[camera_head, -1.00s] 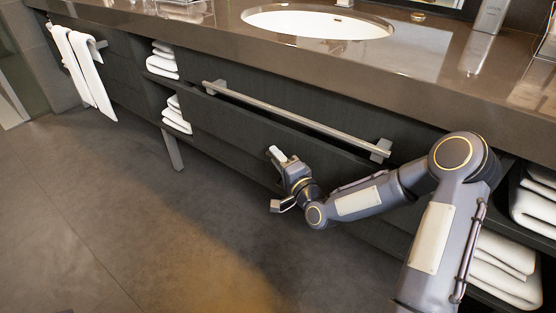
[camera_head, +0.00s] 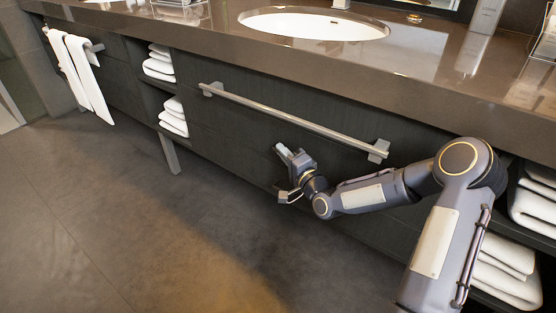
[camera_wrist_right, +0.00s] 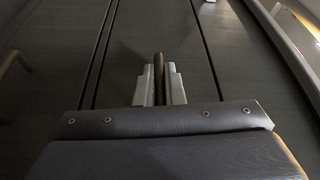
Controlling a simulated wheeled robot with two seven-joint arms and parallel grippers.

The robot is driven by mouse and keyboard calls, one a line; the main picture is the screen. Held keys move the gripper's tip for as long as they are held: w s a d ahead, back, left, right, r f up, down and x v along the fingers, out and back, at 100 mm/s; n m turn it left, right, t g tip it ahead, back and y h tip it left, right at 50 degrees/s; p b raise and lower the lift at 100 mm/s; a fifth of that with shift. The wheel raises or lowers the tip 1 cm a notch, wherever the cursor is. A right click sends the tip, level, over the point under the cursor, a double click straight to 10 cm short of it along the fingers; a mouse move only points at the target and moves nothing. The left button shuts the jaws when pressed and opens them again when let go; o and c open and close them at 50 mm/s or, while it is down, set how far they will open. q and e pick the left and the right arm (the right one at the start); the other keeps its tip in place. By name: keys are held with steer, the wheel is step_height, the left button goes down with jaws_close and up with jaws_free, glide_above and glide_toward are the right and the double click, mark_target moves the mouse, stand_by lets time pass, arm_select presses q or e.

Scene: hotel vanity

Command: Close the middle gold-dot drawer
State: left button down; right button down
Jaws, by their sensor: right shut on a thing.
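The dark drawer front (camera_head: 235,118) under the sink sits flush with the cabinet in the head view, with no gap showing above it. No gold dot can be made out. My right gripper (camera_head: 283,152) is at the drawer fronts, below the long metal bar. In the right wrist view my right gripper (camera_wrist_right: 158,86) is shut on a thin brown bar (camera_wrist_right: 158,66), which looks like a drawer handle. Dark panels with narrow seams lie behind it. The handle is too small to make out in the head view. My left gripper is not in view.
The long metal bar (camera_head: 290,118) runs across the front above my right gripper. The countertop (camera_head: 400,85) overhangs the drawers. Open shelves with white towels (camera_head: 173,116) stand on both sides. The floor (camera_head: 120,200) in front is clear.

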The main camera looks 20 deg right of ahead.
steer(key=shift+w+d+r, duration=0.1)
steer(key=shift+w+d, duration=0.05)
steer(key=shift+d, duration=0.15)
steer(key=c, duration=1.5)
jaws_free()
steer(key=p+v, duration=0.2)
steer(key=v, duration=0.5)
steer(key=shift+s, duration=0.4)
